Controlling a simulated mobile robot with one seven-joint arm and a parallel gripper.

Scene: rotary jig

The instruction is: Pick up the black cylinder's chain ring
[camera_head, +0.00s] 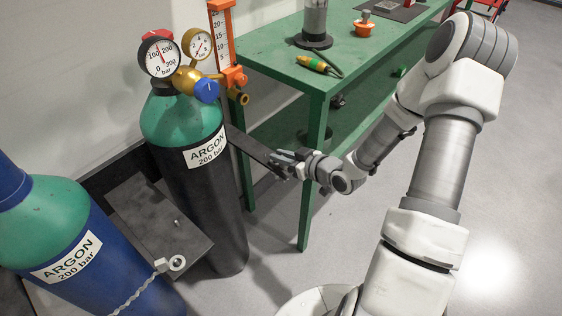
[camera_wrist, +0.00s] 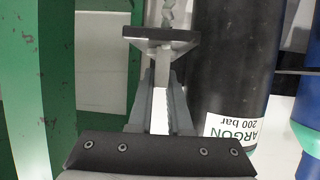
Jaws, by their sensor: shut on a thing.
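The black cylinder (camera_head: 205,200) stands upright against the wall, with a green shoulder and a white ARGON label. It also shows at the right of the wrist view (camera_wrist: 230,65). My gripper (camera_head: 284,164) is just right of this cylinder, beside the green table's near leg. In the wrist view my gripper's fingers (camera_wrist: 160,78) are closed together on the chain ring. A short length of pale chain (camera_wrist: 168,14) shows beyond the fingertips. The ring itself is mostly hidden between the fingers and too small to make out in the head view.
A dark flat bar (camera_head: 250,147) runs from beside the black cylinder towards my gripper. The green table (camera_head: 290,62) is close behind. Open floor lies at right.

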